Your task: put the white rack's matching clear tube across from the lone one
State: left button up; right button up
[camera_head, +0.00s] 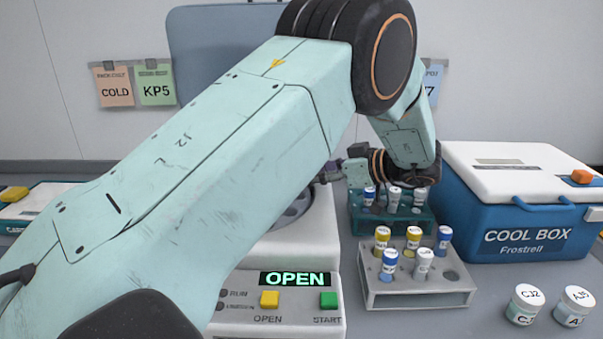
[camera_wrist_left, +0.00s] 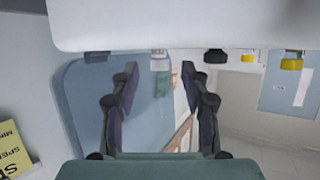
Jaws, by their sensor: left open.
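The white rack (camera_head: 415,297) holds two yellow-capped tubes (camera_head: 413,238), two blue-capped tubes (camera_head: 389,263) and one white-capped clear tube (camera_head: 423,263) at the front. Its front-right hole is empty. The centrifuge (camera_head: 305,250) stands left of the rack, its display (camera_head: 295,279) reading OPEN. Part of its dark rotor (camera_head: 292,215) shows; my left arm hides the rest and I cannot see a lone tube in it. My left gripper (camera_head: 326,176) is high beside the centrifuge, behind the white rack. The left wrist view shows its fingers (camera_wrist_left: 160,90) apart and empty.
A green rack (camera_head: 408,222) with several blue- and white-capped tubes stands behind the white rack, under my left wrist. A blue cool box (camera_head: 520,225) is at right. Two labelled jars (camera_head: 525,305) stand front right. The counter between jars and rack is clear.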

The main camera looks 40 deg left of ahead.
pick_arm(q)
jog(key=v, duration=0.6)
jog(key=shift+d, duration=0.4)
jog(key=shift+a+r, duration=0.1)
jog(key=shift+r, duration=0.05)
